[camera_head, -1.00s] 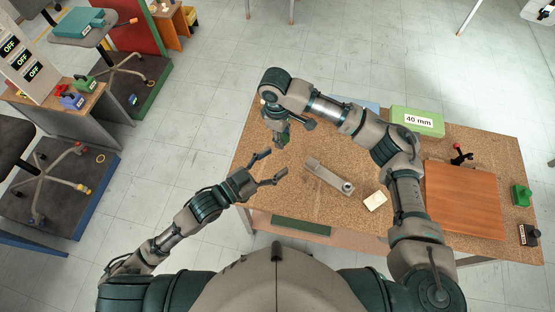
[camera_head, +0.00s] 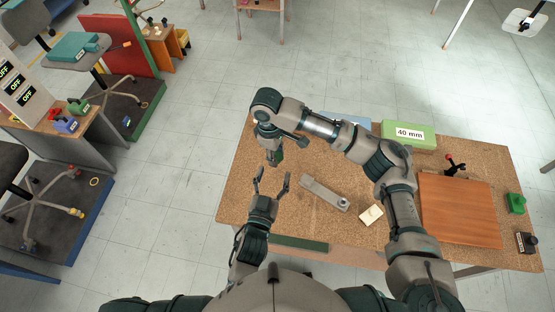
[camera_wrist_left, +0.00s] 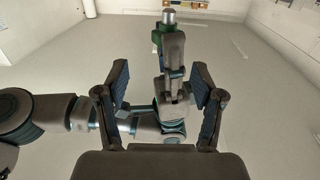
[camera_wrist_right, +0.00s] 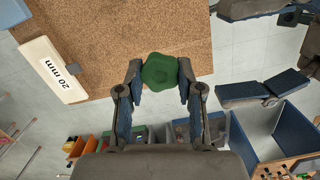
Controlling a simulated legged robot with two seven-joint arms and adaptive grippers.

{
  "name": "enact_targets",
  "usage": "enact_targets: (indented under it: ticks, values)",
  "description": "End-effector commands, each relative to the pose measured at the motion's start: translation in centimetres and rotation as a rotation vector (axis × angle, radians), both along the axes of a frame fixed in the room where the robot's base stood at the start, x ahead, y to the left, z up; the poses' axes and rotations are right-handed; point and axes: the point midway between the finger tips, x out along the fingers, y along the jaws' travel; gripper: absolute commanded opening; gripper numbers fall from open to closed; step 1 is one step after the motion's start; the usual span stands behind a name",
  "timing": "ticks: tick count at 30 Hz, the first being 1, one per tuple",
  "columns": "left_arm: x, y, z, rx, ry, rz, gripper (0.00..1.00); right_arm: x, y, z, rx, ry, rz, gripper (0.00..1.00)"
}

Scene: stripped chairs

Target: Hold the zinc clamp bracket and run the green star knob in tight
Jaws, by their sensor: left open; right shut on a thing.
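The zinc clamp bracket (camera_head: 325,193) appears to be the grey bar lying flat on the cork-topped table, with a round feature at its right end. My right gripper (camera_head: 274,154) is shut on the green star knob (camera_wrist_right: 160,72), held left of the bracket, apart from it. In the left wrist view, the knob (camera_wrist_left: 157,37) is partly hidden by the right gripper, and a silver cylindrical end shows beside it. My left gripper (camera_head: 272,176) is open and empty, just below the right gripper in the head view; the bracket is not between its fingers.
On the table (camera_head: 300,225) are a white block (camera_head: 371,215), a green 40 mm box (camera_head: 408,135), an orange-brown board (camera_head: 458,210), a red-tipped clamp (camera_head: 453,164) and a green block (camera_head: 516,203). A white 20 mm box (camera_wrist_right: 52,70) shows in the right wrist view.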

Motion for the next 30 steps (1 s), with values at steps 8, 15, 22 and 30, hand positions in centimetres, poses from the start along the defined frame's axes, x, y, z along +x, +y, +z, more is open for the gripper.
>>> enact_targets:
  ticks: [8,15,22,30]
  values:
    - [5.0,-1.6,0.1,0.0,-0.002,-0.001,0.68,-0.1,0.0,0.0,0.001,0.0,0.0,0.0]
    - [6.8,-2.2,0.1,0.001,-0.001,-0.001,0.68,-0.1,0.0,0.0,0.0,-0.001,0.0,0.0]
    - [6.9,-2.1,0.1,0.0,-0.001,0.0,0.68,-0.1,0.1,0.0,0.0,-0.001,0.0,0.0]
    - [6.9,-2.2,0.1,0.0,0.0,-0.002,0.15,-0.1,0.0,0.1,0.002,-0.001,0.0,0.0]
